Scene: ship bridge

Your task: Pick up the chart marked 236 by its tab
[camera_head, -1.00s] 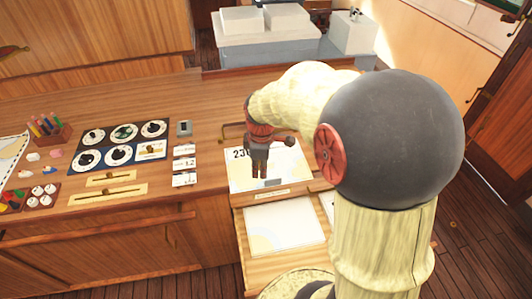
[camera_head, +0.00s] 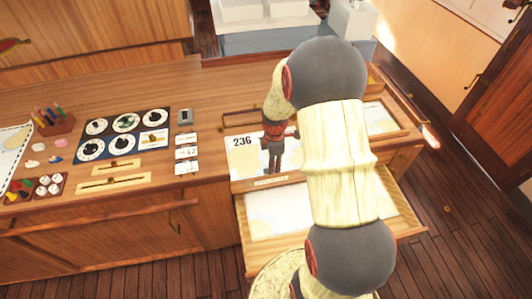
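The chart marked 236 (camera_head: 242,158) lies flat on the right part of the wooden counter, its number at the upper left corner. A small pale label or tab (camera_head: 271,182) shows at its front edge. My gripper (camera_head: 270,172) points down over the chart's right half, just behind that front strip. Its fingers look close together, but their tips are small and dark, so I cannot tell whether they are open, shut or touching the chart. My arm hides the chart's right side.
Below the chart, an open drawer (camera_head: 240,236) holds another pale chart (camera_head: 278,212). A further chart (camera_head: 379,118) lies in a wooden frame to the right. Dial panels (camera_head: 124,135), slider plates (camera_head: 114,182) and a pen holder (camera_head: 55,124) occupy the counter's left.

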